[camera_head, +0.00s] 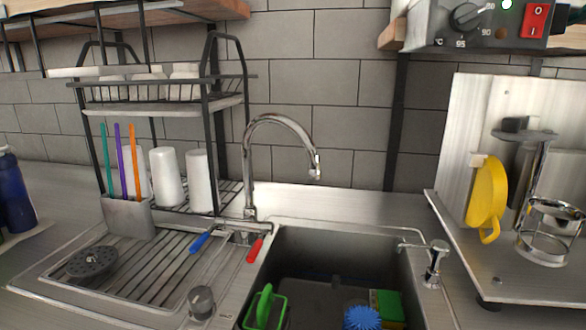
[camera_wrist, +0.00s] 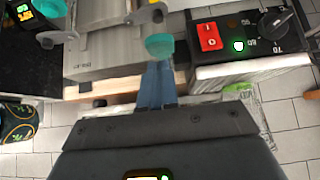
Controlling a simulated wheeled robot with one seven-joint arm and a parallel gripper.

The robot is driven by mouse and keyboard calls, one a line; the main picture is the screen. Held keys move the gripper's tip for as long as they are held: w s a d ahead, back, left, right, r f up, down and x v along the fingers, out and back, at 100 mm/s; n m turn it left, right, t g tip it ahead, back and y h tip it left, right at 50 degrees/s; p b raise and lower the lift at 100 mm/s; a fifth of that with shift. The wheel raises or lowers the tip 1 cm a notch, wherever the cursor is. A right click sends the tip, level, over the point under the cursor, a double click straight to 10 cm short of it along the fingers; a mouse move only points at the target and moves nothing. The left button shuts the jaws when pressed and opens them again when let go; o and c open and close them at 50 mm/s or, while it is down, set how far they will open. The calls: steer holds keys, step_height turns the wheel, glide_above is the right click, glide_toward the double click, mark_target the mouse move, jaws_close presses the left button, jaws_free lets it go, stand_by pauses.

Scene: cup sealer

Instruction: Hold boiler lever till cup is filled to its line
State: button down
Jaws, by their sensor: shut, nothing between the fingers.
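My gripper (camera_wrist: 157,66) shows in the wrist view with its blue fingers together and empty. The fingertips are right by a rounded teal piece (camera_wrist: 160,46) on the front of a steel machine (camera_wrist: 95,62); whether they touch it I cannot tell. I cannot tell whether this piece is the boiler lever's knob. No cup being filled and no fill line can be made out. In the head view several white cups (camera_head: 167,177) stand upside down in the rack. My gripper is not seen in the head view.
A control box with a red switch (camera_wrist: 209,36) and dial is beside the steel machine; a similar box (camera_head: 490,22) is at the head view's top right. Below are a sink (camera_head: 330,240), faucet (camera_head: 248,165), dish rack (camera_head: 245,95) and a stand with a yellow piece (camera_head: 487,198).

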steer(key=shift+f, duration=0.1)
steer(key=shift+f+b, duration=1.3)
steer(key=shift+f, duration=0.6)
stand_by(6.0)
